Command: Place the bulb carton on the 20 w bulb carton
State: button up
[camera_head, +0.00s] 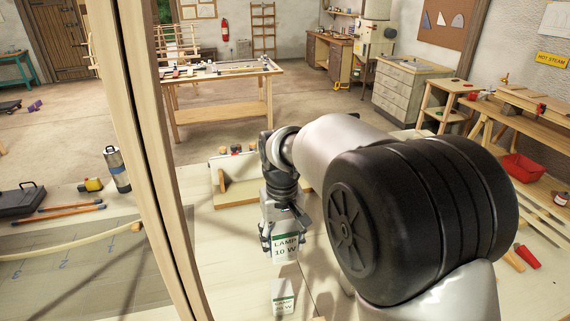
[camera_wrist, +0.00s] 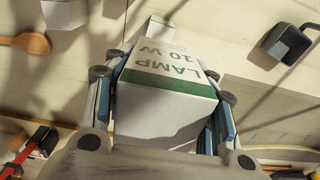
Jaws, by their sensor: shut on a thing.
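The bulb carton, a white box with a green band reading LAMP 10 W (camera_head: 285,248), is held between the fingers of my gripper (camera_head: 283,229). It hangs upright in the head view, above the bench. In the wrist view the carton (camera_wrist: 165,100) fills the middle, between the fingertips of my gripper (camera_wrist: 164,68). The 20 W bulb carton (camera_head: 283,298), white with a green band, stands on the bench below and nearer in the head view, apart from the held one. A white carton at the wrist view's top left (camera_wrist: 65,12), partly cut off, appears to be it.
A wooden post (camera_head: 150,150) rises left of my arm. A wooden spoon (camera_wrist: 30,42) and a dark scoop (camera_wrist: 285,43) lie on the bench in the wrist view. A wooden fixture (camera_head: 235,188) stands behind my gripper. Bare bench (camera_head: 235,270) lies left of the 20 W carton.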

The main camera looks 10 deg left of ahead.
jog(key=shift+w+a+f+b, duration=0.15)
jog(key=shift+f+b, duration=0.3)
jog(key=shift+f, duration=2.35)
jog(key=shift+w+d+f+b, duration=0.1)
jog(key=shift+f+b, duration=0.3)
jog(key=shift+f, duration=2.45)
jog(key=shift+w+a+f+b, duration=0.15)
jog(key=shift+f+b, duration=0.3)
jog(key=shift+f, duration=2.35)
jog(key=shift+d+f, duration=0.1)
jog(key=shift+f, duration=0.15)
jog(key=o, duration=1.1)
jog(key=shift+c, duration=0.2)
